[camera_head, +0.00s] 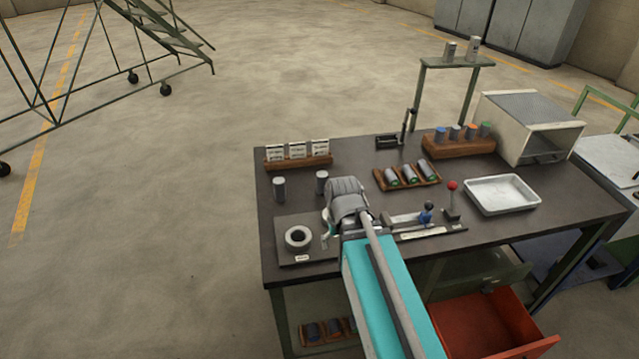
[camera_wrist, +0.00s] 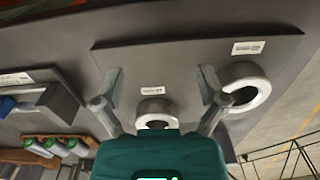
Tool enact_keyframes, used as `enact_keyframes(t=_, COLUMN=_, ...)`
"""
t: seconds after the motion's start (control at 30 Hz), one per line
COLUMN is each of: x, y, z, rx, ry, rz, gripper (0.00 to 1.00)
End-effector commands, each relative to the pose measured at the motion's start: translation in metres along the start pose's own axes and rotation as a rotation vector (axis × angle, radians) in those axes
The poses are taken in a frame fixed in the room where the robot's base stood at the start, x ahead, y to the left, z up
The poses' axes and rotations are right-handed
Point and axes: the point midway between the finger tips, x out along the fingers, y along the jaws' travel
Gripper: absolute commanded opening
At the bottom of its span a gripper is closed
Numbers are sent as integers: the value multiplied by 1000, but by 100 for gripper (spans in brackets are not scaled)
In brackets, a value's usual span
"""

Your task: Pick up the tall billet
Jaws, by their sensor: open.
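Two grey upright billets stand on the dark table in the head view, a left one (camera_head: 279,189) and a right one (camera_head: 322,182) near my wrist. Two more grey billets, a left one (camera_head: 449,52) and a right one (camera_head: 473,50), stand on the raised green shelf. I cannot tell for certain which is the tall billet. My gripper (camera_wrist: 161,76) is open, with no billet visible between its fingers in the wrist view. It points down over a grey plate (camera_wrist: 185,58) bearing two rings, one (camera_wrist: 155,113) near the gripper and another (camera_wrist: 247,88) beside the right finger.
A rack of green-ended cylinders (camera_head: 407,177), a red-knobbed lever (camera_head: 452,196), a blue-knobbed fixture (camera_head: 425,214) and a white tray (camera_head: 502,194) lie to the right. A label holder (camera_head: 298,157) is at the back left. A pale box furnace (camera_head: 530,124) stands at the back right.

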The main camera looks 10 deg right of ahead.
Motion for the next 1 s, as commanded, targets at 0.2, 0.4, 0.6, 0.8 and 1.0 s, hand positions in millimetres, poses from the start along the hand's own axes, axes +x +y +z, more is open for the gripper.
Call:
enact_keyframes(t=0.2, x=-25, y=8, z=-53, rx=177, ry=0, rz=0, gripper=97)
enact_keyframes(t=0.4, x=-56, y=4, z=-121, rx=451, ry=0, rz=0, gripper=97)
enact_keyframes(t=0.6, x=-87, y=0, z=-193, rx=756, ry=0, rz=0, gripper=97)
enact_keyframes(t=0.8, x=-111, y=-4, z=-252, rx=1019, ry=0, rz=0, gripper=97)
enact_keyframes(t=1.0, x=-122, y=-6, z=-283, rx=1172, ry=0, rz=-1, gripper=97)
